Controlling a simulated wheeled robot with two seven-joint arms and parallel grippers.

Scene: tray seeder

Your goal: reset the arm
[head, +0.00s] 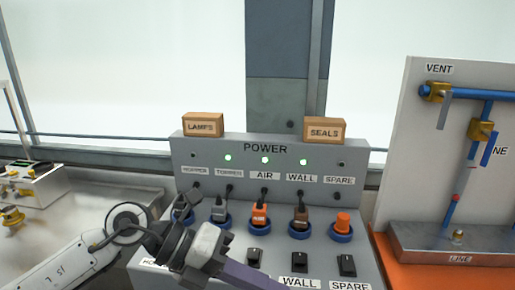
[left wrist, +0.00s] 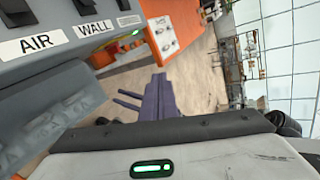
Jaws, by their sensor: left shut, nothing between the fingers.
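My left arm comes in from the lower left in the head view and crosses the front of the grey power panel (head: 345,178). My left gripper (head: 268,282), with purple fingers, is low in front of the panel's switch row, and nothing shows held. In the left wrist view the purple fingers (left wrist: 160,96) are together and empty, beside the panel edge with its AIR and WALL labels. The arm hides part of the lower left switches and labels. My right gripper is in neither view.
The panel has plugs in blue-ringed sockets, including an orange plug (head: 260,215), and three green lights. LAMPS (head: 203,125) and SEALS (head: 324,131) boxes sit on top. A pipe board (head: 415,150) stands right, a metal device (head: 35,183) left. Open floor shows in the wrist view.

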